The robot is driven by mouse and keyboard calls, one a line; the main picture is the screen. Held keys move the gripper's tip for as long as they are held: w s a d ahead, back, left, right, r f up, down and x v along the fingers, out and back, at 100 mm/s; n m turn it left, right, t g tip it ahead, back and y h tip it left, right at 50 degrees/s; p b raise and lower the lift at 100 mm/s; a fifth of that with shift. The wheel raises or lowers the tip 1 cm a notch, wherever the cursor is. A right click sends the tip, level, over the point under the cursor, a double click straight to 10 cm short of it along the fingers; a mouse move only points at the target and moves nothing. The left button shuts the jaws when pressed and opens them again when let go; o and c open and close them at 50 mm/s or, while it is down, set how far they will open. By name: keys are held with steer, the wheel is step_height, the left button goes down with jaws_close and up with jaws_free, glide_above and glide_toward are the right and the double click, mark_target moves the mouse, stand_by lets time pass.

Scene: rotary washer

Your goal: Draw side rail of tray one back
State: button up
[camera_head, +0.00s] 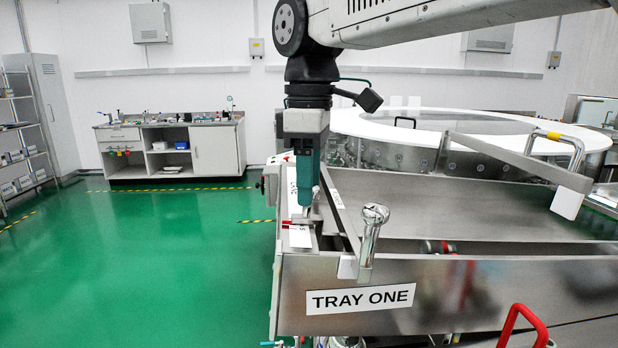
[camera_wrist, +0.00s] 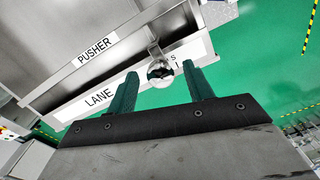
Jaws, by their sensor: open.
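Tray one is a steel trough with a "TRAY ONE" label on its front wall (camera_head: 450,290). A slim rail with a "PUSHER" label (camera_wrist: 95,50) runs along its left side, beside a white strip marked "LANE" (camera_wrist: 98,99). My gripper (camera_head: 305,208) points down over the tray's left edge, its teal fingers apart. In the wrist view, a round shiny knob (camera_wrist: 160,72) on a short stem shows between the open fingertips (camera_wrist: 160,70). I cannot tell whether the fingers touch it. The fingers partly hide the knob area in the head view.
A chrome-headed post (camera_head: 372,228) stands at the tray's front wall, right of my gripper. A red handle (camera_head: 522,325) is at the lower right. A large white-rimmed round drum (camera_head: 440,125) stands behind. Green floor (camera_head: 170,260) lies open at left.

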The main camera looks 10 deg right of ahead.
jaws_close()
steer(key=w, duration=1.3)
steer(key=shift+w+d, duration=0.2)
steer(key=shift+w, duration=0.15)
jaws_free()
step_height(320, 180, up, 8)
steer(key=shift+f, duration=0.15)
